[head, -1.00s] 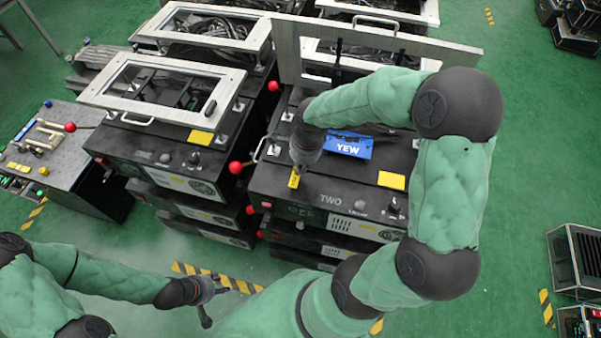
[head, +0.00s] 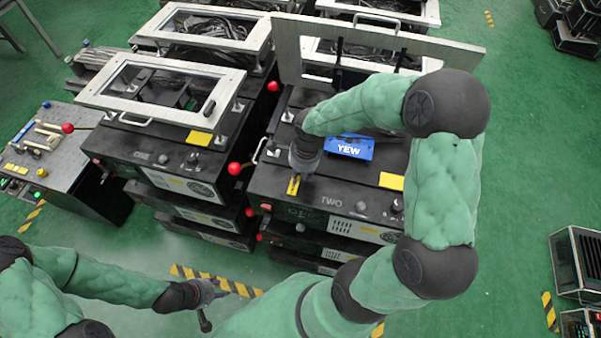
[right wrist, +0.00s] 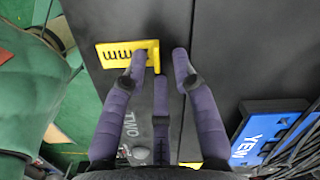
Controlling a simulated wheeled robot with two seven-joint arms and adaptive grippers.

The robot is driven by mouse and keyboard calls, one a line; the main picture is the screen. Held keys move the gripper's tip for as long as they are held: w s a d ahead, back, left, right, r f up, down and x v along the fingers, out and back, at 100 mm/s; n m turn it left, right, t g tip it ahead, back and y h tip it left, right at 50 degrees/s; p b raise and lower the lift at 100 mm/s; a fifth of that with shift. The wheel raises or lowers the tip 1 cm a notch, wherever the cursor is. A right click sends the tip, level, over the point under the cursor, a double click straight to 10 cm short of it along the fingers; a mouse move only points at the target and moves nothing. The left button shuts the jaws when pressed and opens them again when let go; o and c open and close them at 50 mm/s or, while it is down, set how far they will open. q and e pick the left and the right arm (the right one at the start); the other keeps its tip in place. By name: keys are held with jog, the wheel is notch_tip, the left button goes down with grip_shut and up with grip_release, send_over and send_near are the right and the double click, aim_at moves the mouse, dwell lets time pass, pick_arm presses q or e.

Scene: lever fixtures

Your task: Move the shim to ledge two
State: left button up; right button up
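A small yellow piece with dark marks, apparently the shim (right wrist: 127,53), lies on the black top of the fixture in the right wrist view. In the head view the yellow piece (head: 293,186) is left of the TWO lettering (head: 331,202). My right gripper (right wrist: 160,62) is over its right end with the fingers spread apart. One fingertip overlaps the yellow piece in the picture; I cannot tell whether it touches. In the head view my right gripper (head: 302,166) is largely hidden by its own wrist. My left gripper (head: 206,312) hangs low over the floor, its fingers too small to judge.
A blue block marked YEW (head: 348,147) lies right of my right gripper. A flat yellow plate (head: 391,181) is on the same fixture. A red-knobbed lever (head: 235,168) stands at its left edge. A neighbouring fixture (head: 160,150) is to the left.

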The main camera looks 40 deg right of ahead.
jog(key=shift+r, duration=0.1)
notch_tip(320, 180, up, 12)
jog(key=s+p, duration=0.1)
jog(key=p, duration=0.3)
jog(key=shift+d, duration=0.45)
